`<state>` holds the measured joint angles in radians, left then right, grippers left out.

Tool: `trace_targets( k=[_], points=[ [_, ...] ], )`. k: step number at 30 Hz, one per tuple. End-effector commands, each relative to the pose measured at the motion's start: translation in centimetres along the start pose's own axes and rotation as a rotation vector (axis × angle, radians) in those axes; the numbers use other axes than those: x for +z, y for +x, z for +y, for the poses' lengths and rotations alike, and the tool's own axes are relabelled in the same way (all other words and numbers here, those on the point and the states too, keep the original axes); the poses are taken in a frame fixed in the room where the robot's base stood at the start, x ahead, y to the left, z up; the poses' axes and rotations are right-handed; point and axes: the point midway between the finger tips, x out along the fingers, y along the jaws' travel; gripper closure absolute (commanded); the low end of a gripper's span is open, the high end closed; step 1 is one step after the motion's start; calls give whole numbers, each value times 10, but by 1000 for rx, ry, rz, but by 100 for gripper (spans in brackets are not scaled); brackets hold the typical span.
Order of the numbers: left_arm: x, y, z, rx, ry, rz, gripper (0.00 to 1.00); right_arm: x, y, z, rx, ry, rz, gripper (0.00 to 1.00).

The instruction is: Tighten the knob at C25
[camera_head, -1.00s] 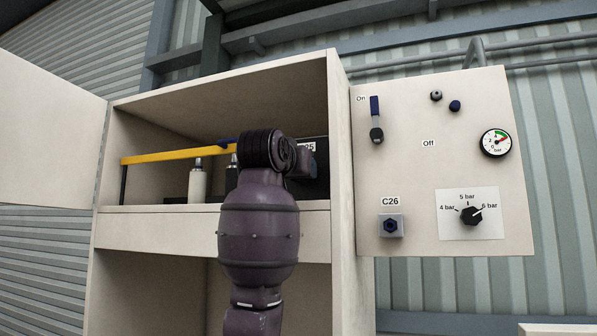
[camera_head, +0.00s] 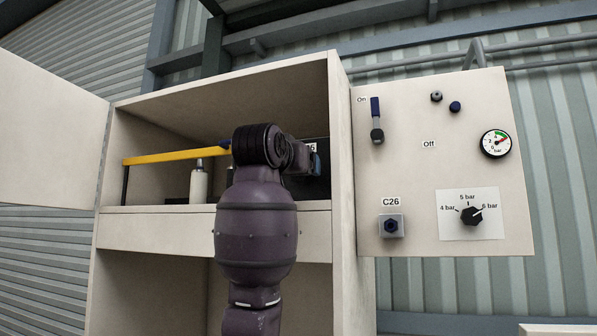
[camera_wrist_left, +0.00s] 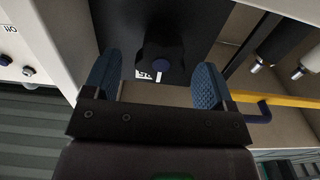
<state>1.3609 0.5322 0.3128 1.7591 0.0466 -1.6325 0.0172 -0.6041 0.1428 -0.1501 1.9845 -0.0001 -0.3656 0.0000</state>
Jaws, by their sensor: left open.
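In the head view my left arm hides the knob, and only a bit of the label (camera_head: 312,147) and a blue finger (camera_head: 316,163) show. My right gripper is not in view.
A yellow-handled bar (camera_head: 165,156) and a pale bottle (camera_head: 198,184) are on the shelf left of my arm. The cabinet side wall (camera_head: 343,170) stands close on the right. A panel (camera_head: 420,170) with knob C26 (camera_head: 390,226), a gauge and a pressure selector is beyond it.

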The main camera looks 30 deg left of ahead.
Motion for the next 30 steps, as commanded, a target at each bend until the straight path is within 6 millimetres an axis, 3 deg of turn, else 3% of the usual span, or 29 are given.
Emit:
trace_targets(
  k=[9,15,30],
  points=[
    [2,-58,0,0,1,3,22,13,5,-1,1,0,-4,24],
    [1,-83,0,-1,0,3,22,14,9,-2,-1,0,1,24],
    [1,-92,0,0,0,0,22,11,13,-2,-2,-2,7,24]
  ],
)
